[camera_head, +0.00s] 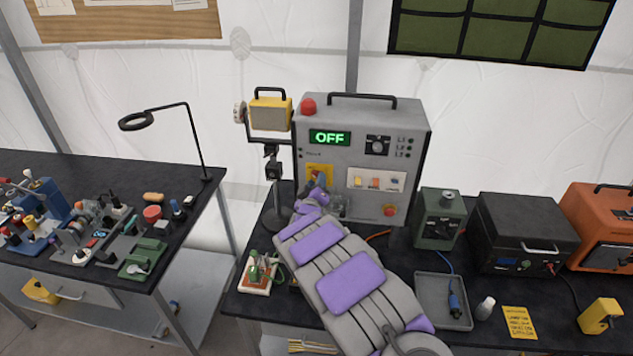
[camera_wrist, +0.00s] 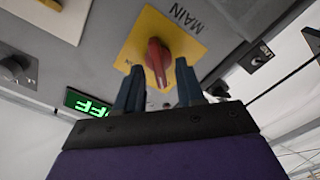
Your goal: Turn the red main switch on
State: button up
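The grey power box (camera_head: 367,120) stands on the bench, and its green display (camera_head: 329,138) reads OFF. A yellow plate (camera_head: 320,170) low on its front is partly hidden by my arm. In the wrist view, the plate (camera_wrist: 184,30) is marked MAIN and carries the red main switch (camera_wrist: 155,55), a raised knob. My gripper (camera_wrist: 160,72) is open, with one finger on each side of the knob's near end. Gaps show between fingers and knob; I cannot tell whether either finger touches it. Part of the display (camera_wrist: 88,102) also shows there.
A yellow work lamp (camera_head: 269,113) on a stand is just left of the box. A red button (camera_head: 308,106) sits on top. A green device (camera_head: 438,218) and a grey tray (camera_head: 443,300) are to the right. A tool-covered table (camera_head: 60,170) is at the left.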

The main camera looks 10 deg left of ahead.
jog(key=shift+w+a, duration=0.2)
jog(key=shift+w, duration=0.3)
jog(key=shift+c, duration=0.2)
jog(key=shift+d, duration=0.15)
grip_shut()
